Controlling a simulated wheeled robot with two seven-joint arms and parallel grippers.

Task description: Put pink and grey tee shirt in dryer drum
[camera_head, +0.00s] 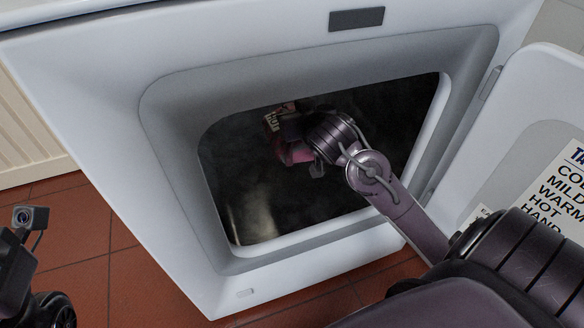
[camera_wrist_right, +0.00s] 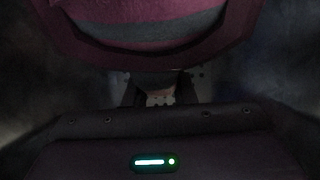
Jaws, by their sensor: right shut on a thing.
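The dryer drum (camera_head: 250,205) is a dark opening in the front of the white dryer. My right arm reaches through the opening, and my right gripper (camera_head: 300,150) is inside the dark drum. It is shut on the pink and grey tee shirt (camera_head: 292,152), of which only a small dim part shows in the head view. In the right wrist view the tee shirt (camera_wrist_right: 150,30) fills the top as pink cloth with a grey band. My right gripper also shows there (camera_wrist_right: 158,98), dark and partly hidden. Only part of my left arm shows at the lower left; its gripper fingers are out of view.
The white dryer front (camera_head: 130,130) frames the opening with a thick rim. The open dryer door (camera_head: 520,115) stands at the right, with a printed label (camera_head: 565,190). Red floor tiles (camera_head: 75,225) are clear at the lower left. A ribbed cream panel (camera_head: 25,130) is at the left.

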